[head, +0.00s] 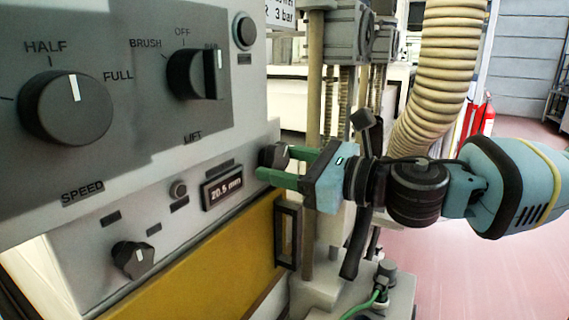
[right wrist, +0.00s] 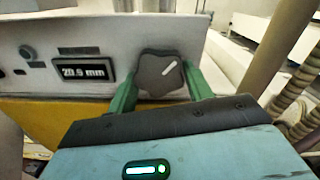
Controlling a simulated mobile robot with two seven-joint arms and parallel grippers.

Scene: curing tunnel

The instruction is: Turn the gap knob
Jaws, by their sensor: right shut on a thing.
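The gap knob (head: 272,155) is a small dark knob at the right end of the panel's lower strip, beside a display (head: 222,188) reading 20.5 mm. In the right wrist view the knob (right wrist: 160,73) shows its white mark pointing up and to the right. My right gripper (head: 272,164) has its green fingers on either side of the knob and is shut on it. In the wrist view the fingers (right wrist: 160,90) stand left and right of the knob. My left gripper is not in view.
The panel also has a large SPEED knob (head: 66,107), a LIFT knob (head: 198,75) and a small lower knob (head: 133,258). A yellow panel (head: 215,260) lies below. A ribbed hose (head: 430,80) and upright posts stand close behind my right arm. Open floor lies at the right.

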